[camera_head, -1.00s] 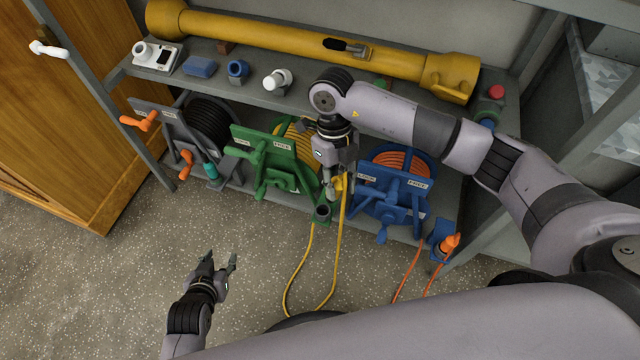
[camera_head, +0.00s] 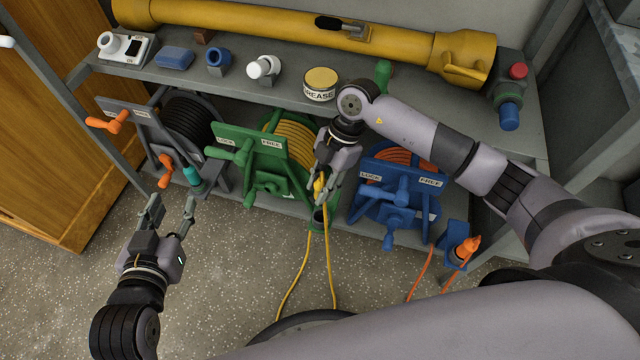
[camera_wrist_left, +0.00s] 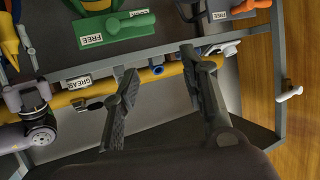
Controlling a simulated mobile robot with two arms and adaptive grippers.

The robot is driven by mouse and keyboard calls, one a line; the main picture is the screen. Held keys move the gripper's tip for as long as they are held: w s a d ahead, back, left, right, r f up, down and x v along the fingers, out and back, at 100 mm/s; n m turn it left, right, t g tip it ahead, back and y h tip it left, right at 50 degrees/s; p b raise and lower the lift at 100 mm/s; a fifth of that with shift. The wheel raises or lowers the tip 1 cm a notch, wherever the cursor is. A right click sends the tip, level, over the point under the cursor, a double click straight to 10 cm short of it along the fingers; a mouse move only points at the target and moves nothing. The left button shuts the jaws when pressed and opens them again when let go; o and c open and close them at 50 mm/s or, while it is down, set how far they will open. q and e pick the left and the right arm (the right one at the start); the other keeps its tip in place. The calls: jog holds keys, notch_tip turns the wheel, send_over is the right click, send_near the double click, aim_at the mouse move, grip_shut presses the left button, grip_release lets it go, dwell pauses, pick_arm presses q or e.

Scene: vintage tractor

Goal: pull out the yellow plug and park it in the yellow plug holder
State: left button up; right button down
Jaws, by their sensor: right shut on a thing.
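The yellow plug (camera_head: 320,186) is between the fingers of my right gripper (camera_head: 325,186), which is shut on it and points down. The green plug holder (camera_head: 321,225), with a dark round opening, is just below the plug at the front of the green reel (camera_head: 262,160). I cannot tell whether the plug tip touches the opening. The yellow cable (camera_head: 329,265) hangs from there to the floor in a loop. My left gripper (camera_head: 171,208) is open and empty, low at the left in front of the dark-cable reel. Its fingers also show open in the left wrist view (camera_wrist_left: 160,65).
The blue reel (camera_head: 395,195) stands to the right, with an orange plug (camera_head: 467,248) in its blue holder. The dark-cable reel (camera_head: 185,130) has orange handles near my left gripper. A grease tin (camera_head: 320,85) stands on the shelf behind my right wrist.

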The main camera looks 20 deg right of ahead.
pick_arm(q)
jog(key=shift+f, duration=0.1)
jog(key=shift+s+a+f+g+p, duration=0.6)
jog(key=shift+s+f+g, duration=0.65)
jog(key=shift+f, duration=0.45)
pick_arm(e)
jog(key=shift+r, duration=0.1)
jog(key=shift+f, duration=0.3)
notch_tip(320, 180, down, 3)
jog(key=shift+r+b, duration=0.2)
jog(key=shift+b, duration=0.65)
jog(key=shift+f+b, duration=0.4)
jog(key=shift+f, duration=0.35)
pick_arm(q)
jog(key=w+d+r+t+h, duration=0.1)
jog(key=w+r+t, duration=0.1)
jog(key=r, duration=0.3)
jog(key=w+d+r+t, duration=0.2)
jog(key=r+t, duration=0.3)
jog(key=r, duration=0.1)
jog(key=shift+w+r+h, duration=0.2)
jog(key=shift+h, duration=0.2)
pick_arm(e)
jog(key=shift+f, duration=0.6)
pick_arm(q)
jog(key=shift+f, duration=0.1)
